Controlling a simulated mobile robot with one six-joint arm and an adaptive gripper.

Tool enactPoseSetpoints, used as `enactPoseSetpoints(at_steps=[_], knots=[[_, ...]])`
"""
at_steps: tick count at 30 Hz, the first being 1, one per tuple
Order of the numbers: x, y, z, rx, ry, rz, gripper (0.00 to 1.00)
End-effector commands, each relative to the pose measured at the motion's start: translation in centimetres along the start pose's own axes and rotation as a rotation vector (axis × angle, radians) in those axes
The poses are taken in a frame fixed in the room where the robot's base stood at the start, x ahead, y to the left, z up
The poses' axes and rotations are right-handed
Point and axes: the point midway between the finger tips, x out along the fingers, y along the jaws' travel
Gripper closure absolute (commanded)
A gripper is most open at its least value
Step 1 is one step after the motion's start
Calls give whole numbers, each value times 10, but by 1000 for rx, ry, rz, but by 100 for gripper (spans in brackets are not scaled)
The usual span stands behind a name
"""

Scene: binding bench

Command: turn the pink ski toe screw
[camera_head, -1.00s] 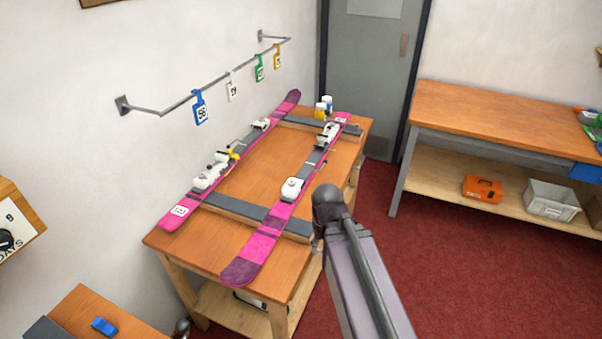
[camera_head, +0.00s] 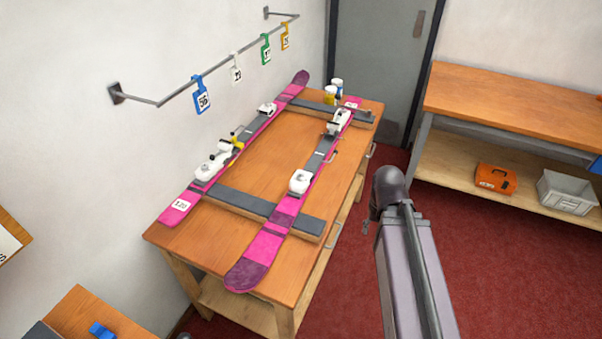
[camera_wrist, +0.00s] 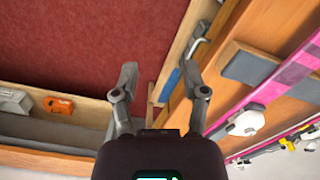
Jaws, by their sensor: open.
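Two pink skis lie on the bench, the left ski (camera_head: 180,207) near the wall and the right ski (camera_head: 266,245) near the open side; the right ski also shows in the wrist view (camera_wrist: 291,75). White binding pieces sit on both, among them a front piece (camera_head: 301,182) on the right ski. A yellow part (camera_head: 237,146) shows at the left ski's binding. The toe screw is too small to make out. My gripper (camera_wrist: 158,78) is open and empty, beside the bench's right side and apart from the skis; my arm largely hides it in the head view.
The bench (camera_head: 190,240) has dark cross supports (camera_head: 232,201) under the skis. Small bottles (camera_head: 331,94) stand at its far end. A tag rail (camera_head: 215,72) is on the wall. A second bench (camera_head: 500,105) stands right, with red floor (camera_head: 500,260) between.

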Motion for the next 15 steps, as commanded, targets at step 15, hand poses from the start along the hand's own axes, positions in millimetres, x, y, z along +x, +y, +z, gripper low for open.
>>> enactPoseSetpoints(at_steps=[15], knots=[[-16,-21,-49,72,0,0,25]])
